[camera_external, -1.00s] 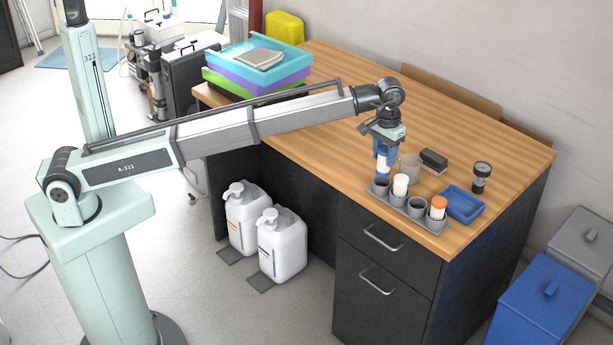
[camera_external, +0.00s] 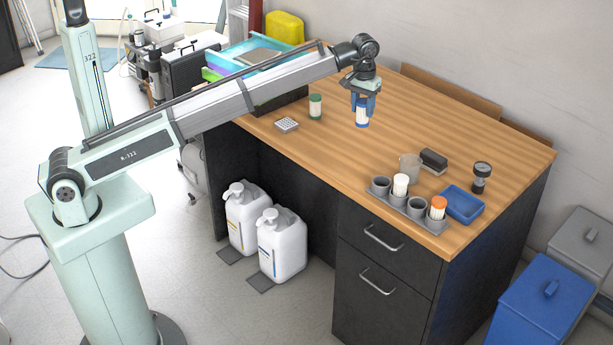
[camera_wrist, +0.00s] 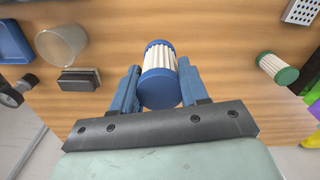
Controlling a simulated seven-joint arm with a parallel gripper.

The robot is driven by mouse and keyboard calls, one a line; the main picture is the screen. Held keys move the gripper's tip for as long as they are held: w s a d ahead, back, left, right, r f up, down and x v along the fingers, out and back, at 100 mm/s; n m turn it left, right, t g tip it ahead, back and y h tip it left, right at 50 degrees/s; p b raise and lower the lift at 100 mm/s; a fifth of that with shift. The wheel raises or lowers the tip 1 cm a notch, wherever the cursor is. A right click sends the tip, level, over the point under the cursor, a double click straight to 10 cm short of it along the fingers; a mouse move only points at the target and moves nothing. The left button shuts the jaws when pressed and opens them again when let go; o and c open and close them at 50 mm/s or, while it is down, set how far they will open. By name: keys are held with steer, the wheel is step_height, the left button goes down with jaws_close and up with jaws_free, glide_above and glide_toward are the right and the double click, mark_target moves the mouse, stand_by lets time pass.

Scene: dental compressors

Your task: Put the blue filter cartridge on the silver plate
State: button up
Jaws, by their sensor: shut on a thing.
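My gripper (camera_external: 362,108) is shut on the blue filter cartridge (camera_external: 362,116), a white pleated cylinder with blue end caps. I hold it upright above the middle of the wooden desk. In the wrist view the cartridge (camera_wrist: 159,75) sits between the two blue fingers of my gripper (camera_wrist: 158,88). The silver plate (camera_external: 286,125) is a small perforated square on the desk, left of the gripper in the external view. Its perforated corner also shows at the top right of the wrist view (camera_wrist: 301,11).
A green-capped cartridge (camera_external: 315,106) stands beside the silver plate. A grey rack (camera_external: 405,206) with cups, a white and an orange-capped cartridge (camera_external: 438,208), a blue tray (camera_external: 464,204), a beaker (camera_external: 410,166) and a gauge (camera_external: 481,176) stand at the right. Stacked trays (camera_external: 232,65) stand at the back left.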

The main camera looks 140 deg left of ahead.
steer(key=s+a+n, duration=0.2)
steer(key=s, duration=1)
steer(key=m, duration=0.4)
glide_above(286, 123)
steer(key=shift+f, duration=4.9)
steer(key=shift+f, duration=0.15)
steer(key=o, duration=1.1)
